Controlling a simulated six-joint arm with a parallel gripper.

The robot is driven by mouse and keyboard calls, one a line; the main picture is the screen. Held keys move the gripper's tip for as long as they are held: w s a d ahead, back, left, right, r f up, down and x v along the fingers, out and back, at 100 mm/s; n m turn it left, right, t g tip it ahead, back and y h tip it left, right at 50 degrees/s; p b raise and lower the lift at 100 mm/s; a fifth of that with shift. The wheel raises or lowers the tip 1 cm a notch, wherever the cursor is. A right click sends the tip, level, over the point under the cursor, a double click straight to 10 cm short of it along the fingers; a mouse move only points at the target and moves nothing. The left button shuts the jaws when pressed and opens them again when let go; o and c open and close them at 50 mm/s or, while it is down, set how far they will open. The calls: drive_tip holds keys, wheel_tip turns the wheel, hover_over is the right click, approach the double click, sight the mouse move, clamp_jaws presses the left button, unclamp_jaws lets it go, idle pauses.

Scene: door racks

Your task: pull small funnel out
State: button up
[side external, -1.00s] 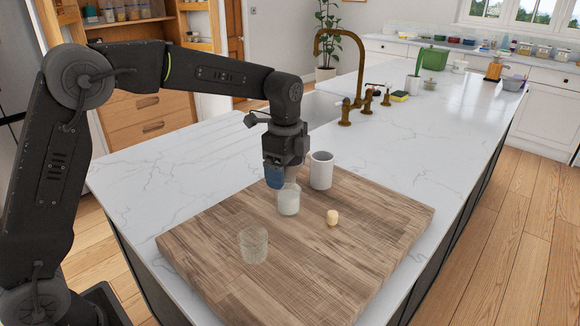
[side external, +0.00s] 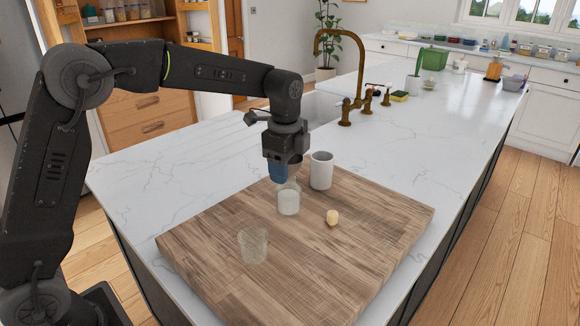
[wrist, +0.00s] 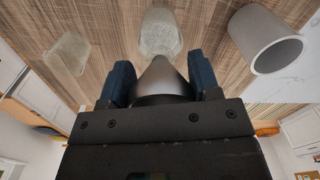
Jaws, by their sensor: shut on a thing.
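The small grey funnel (wrist: 163,78) sits between the blue fingers of my gripper (wrist: 161,84) in the wrist view, its narrow end towards the glass jar (wrist: 160,32). My gripper (side external: 279,174) is shut on the funnel and points down just above the jar (side external: 288,202) in the side view. The jar stands upright on the wooden board (side external: 365,210). The funnel is mostly hidden by the fingers in the side view. I cannot tell whether its tip is still inside the jar mouth.
A white cup (side external: 321,171) stands close behind and right of the jar. A clear glass (side external: 253,245) stands at the front left of the board. The board's right side is mostly clear.

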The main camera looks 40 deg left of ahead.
drive_tip(key=shift+r, duration=2.15)
